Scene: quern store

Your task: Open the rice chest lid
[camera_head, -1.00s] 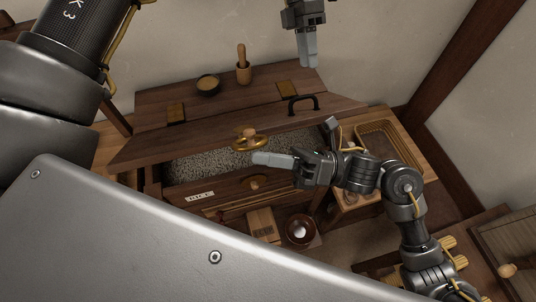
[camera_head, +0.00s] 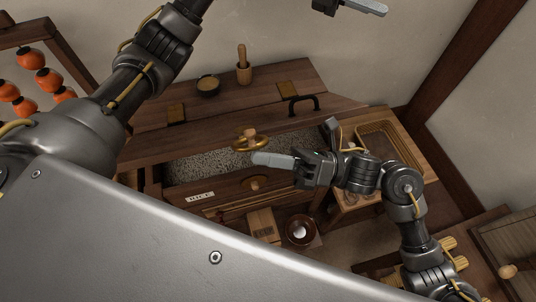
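The rice chest (camera_head: 215,188) stands in the middle with a dark wooden lid (camera_head: 215,127). The lid is raised at its front, and speckled grain (camera_head: 200,166) shows below its front edge. A black handle (camera_head: 303,104) sits on the lid's right part. My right gripper (camera_head: 272,160) is in front of the opening, its pale finger pointing left just below a brass ring with a wooden knob (camera_head: 250,143). It holds nothing that I can see; the finger gap is hidden. My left gripper (camera_head: 364,7) is high at the top edge, partly cut off, away from the lid.
A small bowl (camera_head: 300,230) is below the chest front.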

